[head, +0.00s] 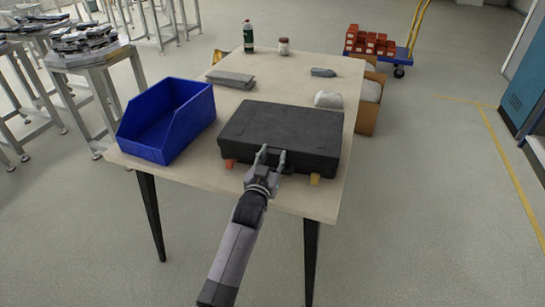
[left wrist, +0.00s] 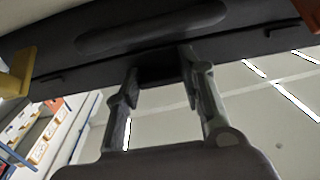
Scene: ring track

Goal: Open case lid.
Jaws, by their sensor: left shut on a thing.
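The black case (head: 298,126) lies flat on the table, and its lid looks down. An orange-red latch (head: 229,163) and a yellow latch (head: 315,179) stick out at the front edge. My left gripper (head: 272,152) is at the middle of the case's front edge, with its two fingers spread around a dark part there. In the left wrist view the fingers (left wrist: 160,72) close on that dark part of the case, below a long dark rounded bar (left wrist: 150,25). The yellow latch also shows there (left wrist: 20,70). My right gripper is not in view.
A blue bin (head: 165,120) stands left of the case on the wooden table (head: 205,172). Grey folded cloth (head: 231,79), a green bottle (head: 248,36), a jar (head: 284,46) and a white bundle (head: 328,99) lie farther back. The table's front edge is close to the case.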

